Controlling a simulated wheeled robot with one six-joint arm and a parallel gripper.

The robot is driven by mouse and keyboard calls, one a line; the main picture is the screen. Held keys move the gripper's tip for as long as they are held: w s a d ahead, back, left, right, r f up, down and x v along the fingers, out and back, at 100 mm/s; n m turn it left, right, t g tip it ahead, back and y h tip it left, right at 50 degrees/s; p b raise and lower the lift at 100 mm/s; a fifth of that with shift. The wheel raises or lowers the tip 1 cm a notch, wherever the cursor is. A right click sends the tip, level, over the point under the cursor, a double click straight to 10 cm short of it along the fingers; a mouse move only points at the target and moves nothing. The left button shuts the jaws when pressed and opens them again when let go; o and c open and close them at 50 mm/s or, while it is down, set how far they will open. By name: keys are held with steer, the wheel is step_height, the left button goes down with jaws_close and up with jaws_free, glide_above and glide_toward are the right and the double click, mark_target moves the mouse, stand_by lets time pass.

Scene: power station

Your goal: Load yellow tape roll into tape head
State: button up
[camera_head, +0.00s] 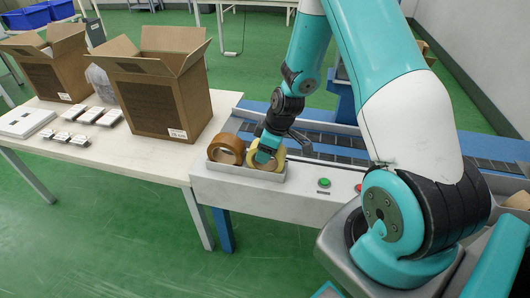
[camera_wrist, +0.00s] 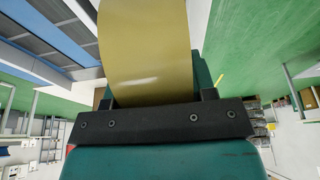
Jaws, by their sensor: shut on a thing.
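The yellow tape roll (camera_head: 279,158) sits at the right end of a small pale tray (camera_head: 231,171) on the front edge of the conveyor machine. My gripper (camera_head: 266,156) is at this roll, shut on it. In the wrist view the yellow tape roll (camera_wrist: 147,45) fills the space in front of my gripper (camera_wrist: 155,100). A brown tape roll (camera_head: 226,148) stands in the same tray, to the left. I cannot tell whether the yellow roll still touches the tray. I cannot make out the tape head.
A table (camera_head: 120,150) at left holds open cardboard boxes (camera_head: 160,88) and several small white packs (camera_head: 88,114). The machine's panel has a green button (camera_head: 324,182) and a red button (camera_head: 358,188). The conveyor (camera_head: 340,141) runs behind. Green floor is clear in front.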

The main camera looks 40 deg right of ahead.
steer(key=shift+f, duration=0.3)
steer(key=o, duration=1.1)
steer(key=shift+o, duration=0.2)
